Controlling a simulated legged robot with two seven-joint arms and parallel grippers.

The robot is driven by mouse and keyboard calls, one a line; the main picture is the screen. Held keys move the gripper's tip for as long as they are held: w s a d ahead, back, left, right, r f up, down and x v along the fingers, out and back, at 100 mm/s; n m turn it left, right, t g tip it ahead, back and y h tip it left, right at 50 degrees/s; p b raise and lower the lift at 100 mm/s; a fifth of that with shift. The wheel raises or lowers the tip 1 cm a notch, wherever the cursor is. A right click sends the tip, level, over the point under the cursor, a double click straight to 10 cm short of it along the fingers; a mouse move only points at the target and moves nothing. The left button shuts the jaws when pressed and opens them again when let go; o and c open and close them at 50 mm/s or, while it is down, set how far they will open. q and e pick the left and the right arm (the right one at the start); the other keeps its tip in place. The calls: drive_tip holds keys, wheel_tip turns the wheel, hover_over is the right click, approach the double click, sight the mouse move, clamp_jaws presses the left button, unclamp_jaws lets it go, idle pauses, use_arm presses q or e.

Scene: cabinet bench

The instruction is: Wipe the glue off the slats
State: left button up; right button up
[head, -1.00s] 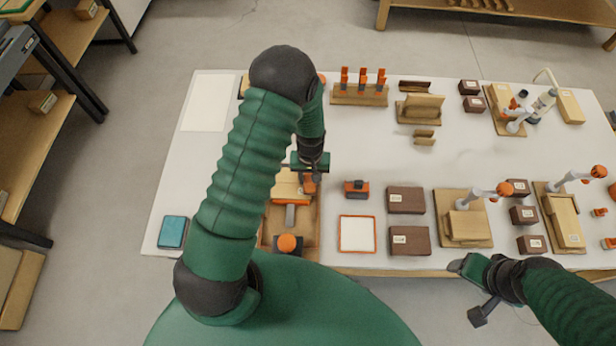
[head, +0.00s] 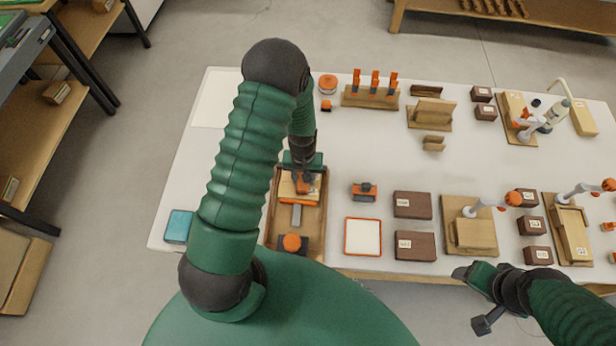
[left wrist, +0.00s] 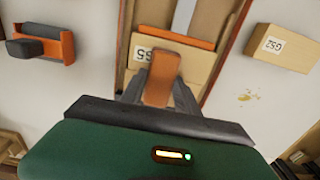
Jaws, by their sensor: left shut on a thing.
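My left gripper (head: 303,172) is over the far part of a wooden tray (head: 322,215). In the left wrist view its dark fingers (left wrist: 160,92) are shut on an orange-brown piece (left wrist: 162,77). Below that piece lies a pale wooden slat (left wrist: 195,68) with a label that seems to read GS5, in the tray. Whether the held piece touches the slat I cannot tell. A pale block labelled GS2 (left wrist: 285,47) lies outside the tray, with a yellowish smear (left wrist: 246,97) on the white top near it. My right gripper (head: 475,272) is off the bench's front edge; its jaws are unclear.
In the tray are a grey bar (head: 296,214) and an orange-topped piece (head: 291,243). Beside it stand an orange-and-dark tool (head: 364,190), an orange-rimmed white pad (head: 363,237) and dark boxes (head: 412,205). A teal block (head: 179,226) lies at the left.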

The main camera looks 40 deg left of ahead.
sight(284, 182)
use_arm(q)
drive_tip(key=shift+s+a, duration=0.65)
drive_tip(key=shift+a, duration=0.3)
drive_tip(key=shift+s+a, duration=0.3)
drive_tip(key=shift+a, duration=0.3)
drive_tip(key=shift+s+a, duration=0.3)
drive_tip(key=shift+a, duration=0.25)
drive_tip(key=shift+s+a, duration=0.45)
drive_tip(key=shift+a, duration=0.05)
wheel_tip(284, 182, up, 3)
drive_tip(key=p, duration=0.2)
drive_tip(key=shift+a+f+p, duration=0.15)
drive_tip(key=shift+f+p, duration=0.05)
drive_tip(key=shift+p, duration=0.1)
wheel_tip(284, 182, up, 3)
drive_tip(key=p, duration=0.2)
drive_tip(key=shift+r+p, duration=0.2)
drive_tip(key=shift+p, duration=0.15)
drive_tip(key=shift+f, duration=0.1)
